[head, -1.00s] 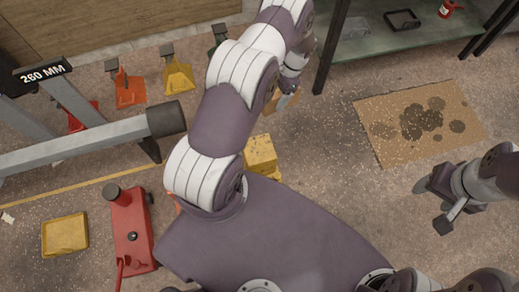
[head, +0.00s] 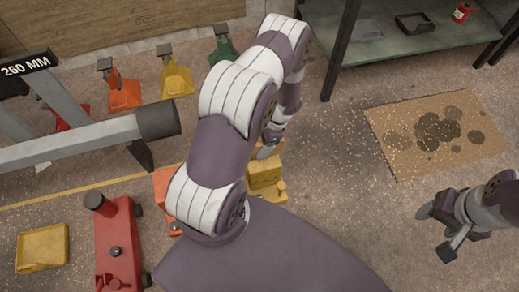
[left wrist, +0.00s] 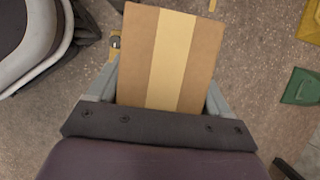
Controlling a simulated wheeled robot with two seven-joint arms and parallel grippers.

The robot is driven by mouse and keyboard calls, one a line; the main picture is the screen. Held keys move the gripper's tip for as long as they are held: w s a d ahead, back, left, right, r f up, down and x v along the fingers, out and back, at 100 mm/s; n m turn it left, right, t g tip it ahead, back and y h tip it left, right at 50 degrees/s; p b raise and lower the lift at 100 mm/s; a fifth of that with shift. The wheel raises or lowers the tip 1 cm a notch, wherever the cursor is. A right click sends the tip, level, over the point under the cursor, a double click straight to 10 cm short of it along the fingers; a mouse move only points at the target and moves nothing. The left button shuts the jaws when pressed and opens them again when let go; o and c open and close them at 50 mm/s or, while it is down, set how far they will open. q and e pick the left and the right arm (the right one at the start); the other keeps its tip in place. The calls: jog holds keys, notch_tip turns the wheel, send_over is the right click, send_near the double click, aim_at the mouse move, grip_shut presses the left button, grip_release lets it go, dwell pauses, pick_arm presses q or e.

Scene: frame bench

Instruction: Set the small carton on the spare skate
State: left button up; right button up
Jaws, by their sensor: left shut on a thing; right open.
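My left gripper (head: 272,142) is shut on the small carton, brown with a paler tape stripe, which fills the middle of the left wrist view (left wrist: 162,60). In the head view the arm hides most of the carton. The gripper is just above and behind a low yellow block with a round knob (head: 264,174). An orange low piece (head: 165,184) shows beside it, partly behind my arm. I cannot tell which piece is the spare skate. My right gripper (head: 437,232) is open and empty over bare floor at the right.
A red jack (head: 120,245) and a yellow tray (head: 42,248) lie at the left. Orange (head: 124,92), yellow (head: 176,80) and green (head: 222,48) stands line the back. A grey beam (head: 85,143) is at left. A stained cardboard sheet (head: 400,165) lies right, below a shelf (head: 400,45).

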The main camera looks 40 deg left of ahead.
pick_arm(q)
jog(key=shift+s+f+b, duration=0.1)
jog(key=shift+f+b, duration=1.1)
jog(key=shift+f, duration=1)
jog(key=o, duration=1.7)
jog(key=shift+r+p, duration=0.3)
jog(key=shift+r, duration=0.1)
jog(key=p+v, duration=0.5)
jog(key=v, duration=0.6)
jog(key=shift+n+t, duration=0.3)
jog(key=shift+n, duration=0.2)
jog(key=v, duration=0.5)
jog(key=shift+s+d, duration=0.15)
jog(key=s+d+r+n+t+h, duration=0.1)
jog(key=s+d+r+n, duration=0.1)
jog(key=r, duration=0.4)
jog(key=s+d+r+n+t+h, duration=0.1)
jog(key=s+d+r+n+t, duration=0.1)
jog(key=r, duration=0.4)
jog(key=s+d+r+n+t, duration=0.1)
jog(key=s+d+r+n, duration=0.1)
jog(key=s+r, duration=0.4)
jog(key=shift+d+r+n+h, duration=0.3)
jog(key=shift+d+r+h, duration=0.1)
jog(key=shift+d, duration=0.25)
